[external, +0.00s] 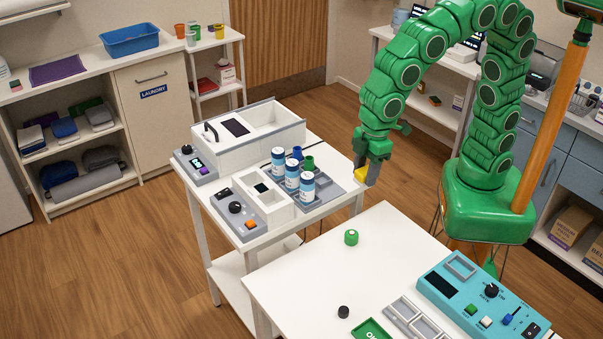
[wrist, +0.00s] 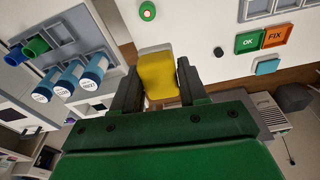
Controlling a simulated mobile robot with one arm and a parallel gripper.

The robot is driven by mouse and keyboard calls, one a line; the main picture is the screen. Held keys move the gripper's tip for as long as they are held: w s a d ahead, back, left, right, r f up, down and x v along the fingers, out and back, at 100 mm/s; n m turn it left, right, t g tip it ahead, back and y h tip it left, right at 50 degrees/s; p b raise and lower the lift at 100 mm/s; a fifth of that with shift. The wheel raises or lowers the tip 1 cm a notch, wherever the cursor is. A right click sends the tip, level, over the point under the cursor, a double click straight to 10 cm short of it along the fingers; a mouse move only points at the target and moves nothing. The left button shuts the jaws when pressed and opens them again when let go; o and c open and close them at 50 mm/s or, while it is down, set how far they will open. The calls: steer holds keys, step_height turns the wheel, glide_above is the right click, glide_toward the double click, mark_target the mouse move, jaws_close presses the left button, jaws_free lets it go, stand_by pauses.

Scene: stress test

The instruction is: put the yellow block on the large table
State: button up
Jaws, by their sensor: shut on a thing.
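My gripper (external: 368,172) is shut on the yellow block (external: 360,174), which hangs near the right edge of the smaller rear table. In the wrist view the yellow block (wrist: 157,72) sits between the two dark fingers of my gripper (wrist: 158,82). The front white table, seemingly the large one (external: 300,272), lies nearer the camera, with a bare white top on its left and middle. In the wrist view its white top (wrist: 205,32) shows beyond the block. The block's exact height above the surfaces is hard to tell.
A green round piece (external: 351,237), a black knob (external: 343,312), a green pad (external: 371,331), a grey tray (external: 413,322) and a turquoise panel (external: 470,298) occupy the front table. White-blue bottles (external: 292,174) and grey boxes crowd the rear table (external: 200,198).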

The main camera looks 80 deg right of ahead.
step_height(320, 180, down, 12)
steer(key=shift+r, duration=0.2)
steer(key=shift+f+n, duration=0.15)
steer(key=shift+n, duration=0.25)
glide_above(312, 264)
steer(key=shift+s+d+f, duration=0.1)
steer(key=shift+s+f, duration=0.1)
steer(key=shift+f, duration=2.15)
steer(key=shift+s+d+f, duration=0.1)
steer(key=shift+s+f, duration=0.05)
steer(key=shift+f, duration=2.15)
steer(key=shift+w+a+f, duration=0.1)
steer(key=shift+w+f, duration=0.1)
steer(key=shift+f, duration=1.65)
steer(key=shift+f, duration=0.1)
